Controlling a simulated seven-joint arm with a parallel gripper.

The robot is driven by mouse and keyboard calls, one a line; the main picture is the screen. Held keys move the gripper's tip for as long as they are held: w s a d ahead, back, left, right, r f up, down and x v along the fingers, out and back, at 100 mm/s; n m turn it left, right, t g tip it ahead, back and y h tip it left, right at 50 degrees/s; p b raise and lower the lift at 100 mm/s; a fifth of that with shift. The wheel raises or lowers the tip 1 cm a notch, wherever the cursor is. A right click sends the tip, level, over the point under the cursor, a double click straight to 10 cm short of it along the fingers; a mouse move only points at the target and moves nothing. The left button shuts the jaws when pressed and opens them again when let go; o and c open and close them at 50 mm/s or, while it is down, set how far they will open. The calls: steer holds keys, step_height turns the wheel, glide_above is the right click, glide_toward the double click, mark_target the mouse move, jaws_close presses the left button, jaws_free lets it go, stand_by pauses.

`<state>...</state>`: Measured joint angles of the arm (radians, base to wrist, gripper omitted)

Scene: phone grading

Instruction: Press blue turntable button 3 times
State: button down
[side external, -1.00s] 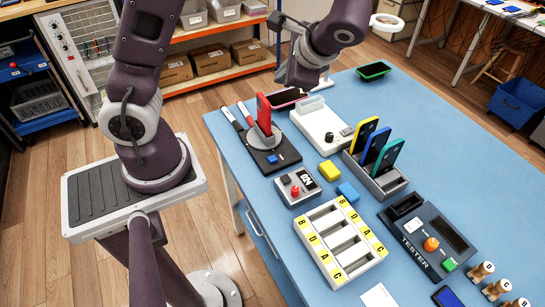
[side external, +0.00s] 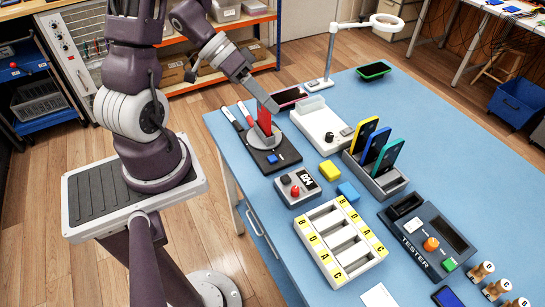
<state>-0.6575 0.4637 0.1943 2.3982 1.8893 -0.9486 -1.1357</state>
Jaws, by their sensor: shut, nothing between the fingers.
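The turntable's black base (side external: 256,160) lies at the left side of the blue table, with a blue button (side external: 270,157) on its front part. The blue button is uncovered. A round grey plate (side external: 279,142) on the base carries a holder with a red phone (side external: 265,119) standing upright in it. My gripper (side external: 272,108) is shut and empty, pointing down at the top of the red phone. It overlaps the phone's upper end in the picture; I cannot tell whether they touch. The gripper is above and behind the blue button, apart from it.
A grey box with a red knob (side external: 295,191), a yellow block (side external: 329,171) and a blue block (side external: 348,192) lie nearby. A white device (side external: 318,120) stands right of the turntable. A rack (side external: 384,184) holds several upright phones. Two pen-like tools lie left of the turntable.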

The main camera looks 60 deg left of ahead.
glide_above(269, 157)
step_height(269, 157, down, 5)
steer(key=shift+r, duration=0.1)
steer(key=shift+a+f, duration=0.1)
steer(key=shift+f, duration=4.35)
steer(key=shift+f, duration=0.4)
